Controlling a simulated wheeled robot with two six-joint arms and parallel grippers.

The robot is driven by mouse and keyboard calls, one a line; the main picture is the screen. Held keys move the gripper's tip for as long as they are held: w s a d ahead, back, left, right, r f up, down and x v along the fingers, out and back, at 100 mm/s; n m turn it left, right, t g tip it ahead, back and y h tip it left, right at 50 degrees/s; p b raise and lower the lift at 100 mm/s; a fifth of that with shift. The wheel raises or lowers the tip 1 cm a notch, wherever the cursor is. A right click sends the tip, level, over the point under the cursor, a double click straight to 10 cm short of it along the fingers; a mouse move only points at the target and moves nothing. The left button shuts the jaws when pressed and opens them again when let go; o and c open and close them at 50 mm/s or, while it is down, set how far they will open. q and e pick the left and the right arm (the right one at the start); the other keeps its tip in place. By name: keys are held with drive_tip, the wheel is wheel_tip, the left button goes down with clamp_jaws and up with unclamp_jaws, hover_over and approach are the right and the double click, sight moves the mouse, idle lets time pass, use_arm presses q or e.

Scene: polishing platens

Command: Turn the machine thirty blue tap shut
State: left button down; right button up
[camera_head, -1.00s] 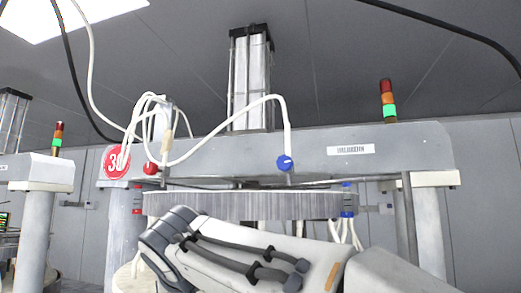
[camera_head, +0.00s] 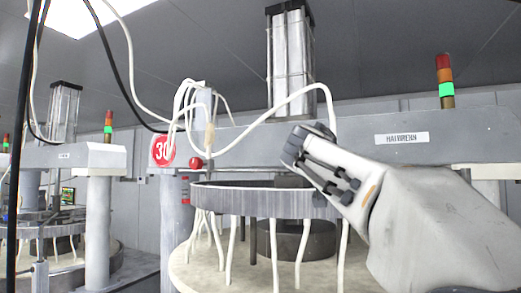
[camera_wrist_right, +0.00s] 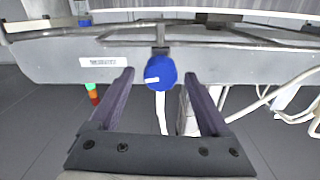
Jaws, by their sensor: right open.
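The blue tap (camera_wrist_right: 160,72) of machine thirty is a round blue knob with a short white mark, seen in the right wrist view. A white hose runs from it. My right gripper (camera_wrist_right: 159,79) is open, with one dark finger on each side of the tap and gaps between. I cannot tell whether the fingertips reach fully around it. In the head view my right arm (camera_head: 345,165) hides the blue tap. The round red sign with 30 (camera_head: 162,150) marks the machine's beam (camera_head: 350,135). My left gripper is not in view.
A red tap (camera_head: 196,163) sits on the beam near the sign. The round platen ring (camera_head: 262,200) hangs below, with white hoses under it. White hoses (camera_head: 265,118) loop over the beam. Another machine (camera_head: 70,156) stands at the left.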

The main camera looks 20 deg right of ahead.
drive_tip(key=shift+p+x, duration=0.3)
drive_tip(key=shift+x, duration=0.7)
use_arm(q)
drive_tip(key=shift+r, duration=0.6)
use_arm(e)
drive_tip(key=shift+c, duration=0.3)
clamp_jaws()
